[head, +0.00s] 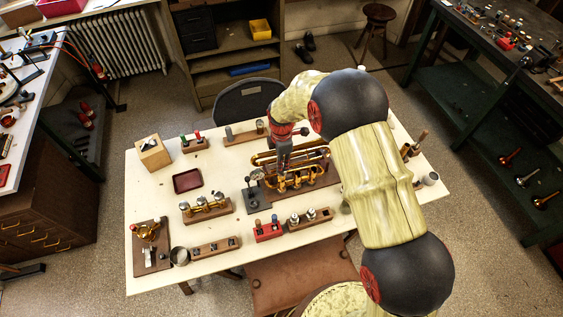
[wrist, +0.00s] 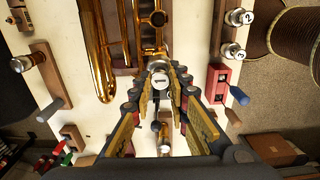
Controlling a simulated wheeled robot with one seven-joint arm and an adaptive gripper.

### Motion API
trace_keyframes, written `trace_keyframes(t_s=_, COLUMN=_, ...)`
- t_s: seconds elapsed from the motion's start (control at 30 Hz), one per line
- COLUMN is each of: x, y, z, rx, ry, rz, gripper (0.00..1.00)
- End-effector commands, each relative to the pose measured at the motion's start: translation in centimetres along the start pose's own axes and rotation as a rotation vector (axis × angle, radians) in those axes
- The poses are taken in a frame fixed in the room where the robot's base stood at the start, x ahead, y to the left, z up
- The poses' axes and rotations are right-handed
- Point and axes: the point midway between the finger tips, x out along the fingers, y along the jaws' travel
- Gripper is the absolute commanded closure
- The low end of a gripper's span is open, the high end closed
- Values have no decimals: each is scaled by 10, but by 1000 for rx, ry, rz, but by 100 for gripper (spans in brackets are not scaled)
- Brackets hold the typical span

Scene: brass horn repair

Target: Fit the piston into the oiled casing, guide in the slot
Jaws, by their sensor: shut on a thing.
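A piston with a white cap marked 1 (wrist: 161,84) is between the fingers of my gripper (wrist: 160,72), which is shut on it. In the head view my gripper (head: 283,162) points down at the brass horn (head: 315,154), by its valve casings (head: 293,182). The horn lies on a brown board (head: 325,178); its tubes (wrist: 100,50) also show in the wrist view. The piston's lower part, its guide and the casing slot are hidden, so I cannot tell whether the piston is inside a casing.
Pistons marked 2 (wrist: 237,17) and 3 (wrist: 233,50) stand in a wooden rack (head: 322,221) in front of the horn. A red block (head: 267,233) is beside it. A grey stand (head: 254,197) is close left of the horn. The white table (head: 155,195) is clear around a dark red tray (head: 187,180).

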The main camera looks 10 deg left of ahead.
Motion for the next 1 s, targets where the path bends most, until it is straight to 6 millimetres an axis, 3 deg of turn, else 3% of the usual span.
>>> trace_keyframes(t_s=1.0, x=28, y=0, z=0, rx=0, ry=0, rz=1, gripper=100)
